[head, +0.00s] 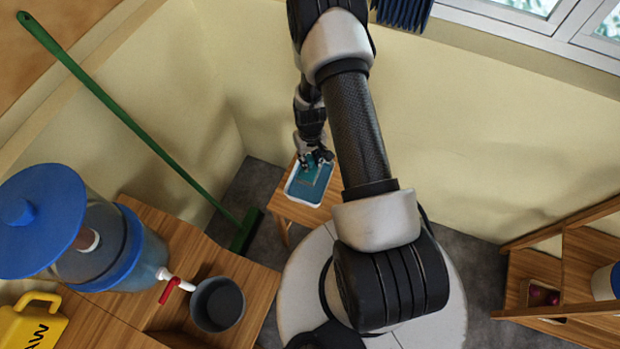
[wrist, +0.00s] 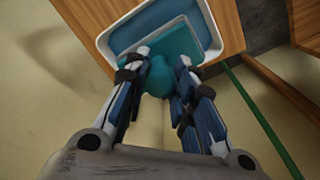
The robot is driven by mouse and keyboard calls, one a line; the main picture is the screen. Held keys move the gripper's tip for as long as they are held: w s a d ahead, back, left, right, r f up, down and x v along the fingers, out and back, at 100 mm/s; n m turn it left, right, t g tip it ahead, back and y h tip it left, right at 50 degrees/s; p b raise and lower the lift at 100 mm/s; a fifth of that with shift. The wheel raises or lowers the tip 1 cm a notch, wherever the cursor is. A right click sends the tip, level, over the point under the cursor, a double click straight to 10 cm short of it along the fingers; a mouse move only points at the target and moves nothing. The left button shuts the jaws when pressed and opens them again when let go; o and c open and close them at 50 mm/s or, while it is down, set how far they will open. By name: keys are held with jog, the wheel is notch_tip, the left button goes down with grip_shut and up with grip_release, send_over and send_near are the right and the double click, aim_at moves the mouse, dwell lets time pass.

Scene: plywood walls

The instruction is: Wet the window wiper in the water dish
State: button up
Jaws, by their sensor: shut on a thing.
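The water dish (head: 303,203) is a shallow white-rimmed tray with blue inside, standing on a small wooden stand near the wall. It also shows at the top of the wrist view (wrist: 101,43). The window wiper is teal; its rounded handle (wrist: 159,80) is between my fingers in the wrist view, and its flat teal part (wrist: 165,35) lies over the dish's inside. My gripper (head: 315,160) is shut on the handle, just above the dish's far side. I cannot tell whether the wiper touches the water.
A water dispenser (head: 140,250) with a red tap stands on a wooden counter at left, a dark pot (head: 218,304) by its tap. A green broom (head: 130,130) leans at left. A wooden shelf (head: 575,265) is at right. A window (head: 545,20) is upper right.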

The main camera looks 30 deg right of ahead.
jog(key=shift+r+p, duration=1.2)
jog(key=shift+r, duration=0.8)
